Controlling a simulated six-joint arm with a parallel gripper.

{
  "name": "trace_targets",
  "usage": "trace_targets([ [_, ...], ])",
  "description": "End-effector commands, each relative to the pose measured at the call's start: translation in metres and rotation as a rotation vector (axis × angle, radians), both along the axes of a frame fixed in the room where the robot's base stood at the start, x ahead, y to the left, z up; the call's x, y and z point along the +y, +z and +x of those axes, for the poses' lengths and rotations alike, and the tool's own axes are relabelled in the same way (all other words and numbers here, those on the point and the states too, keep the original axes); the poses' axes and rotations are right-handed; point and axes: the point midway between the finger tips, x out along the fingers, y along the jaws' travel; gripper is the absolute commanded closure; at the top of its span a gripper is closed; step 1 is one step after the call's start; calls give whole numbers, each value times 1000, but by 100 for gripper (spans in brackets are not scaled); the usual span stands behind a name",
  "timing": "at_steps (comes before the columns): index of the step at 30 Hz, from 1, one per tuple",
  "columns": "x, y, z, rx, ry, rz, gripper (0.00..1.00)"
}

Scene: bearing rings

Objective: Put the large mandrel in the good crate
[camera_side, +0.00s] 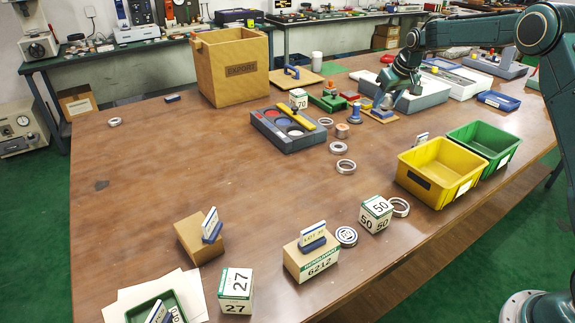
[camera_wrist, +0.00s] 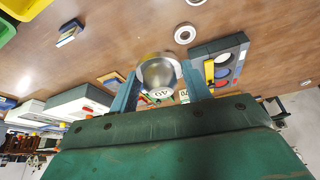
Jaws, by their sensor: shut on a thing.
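My gripper (camera_wrist: 161,92) is shut on a shiny silver round piece, which I take to be the large mandrel (camera_wrist: 158,72); it sits between the two fingers in the wrist view. In the side view my gripper (camera_side: 387,99) is low over the far part of the bench, by a small wooden board (camera_side: 380,117); the held piece is hard to make out there. A green crate (camera_side: 484,142) and a yellow crate (camera_side: 437,172) stand side by side at the right, nearer the camera than my gripper. I cannot read which crate is marked good.
A grey tray with coloured wells (camera_side: 290,130) lies left of my gripper, with several bearing rings (camera_side: 345,166) near it. A white-topped grey box (camera_side: 420,94) is close beside my gripper. The bench's left middle is mostly clear.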

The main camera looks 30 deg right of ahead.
Motion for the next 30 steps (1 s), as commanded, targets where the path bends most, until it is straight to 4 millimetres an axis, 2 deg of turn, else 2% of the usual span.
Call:
trace_targets([
  [5,-14,2,-2,-3,-30,-2,88],
  [11,-56,2,-11,-1,-119,-5,88],
  [20,-156,5,-46,1,-342,-9,88],
  [30,-266,8,-111,1,-613,-7,88],
])
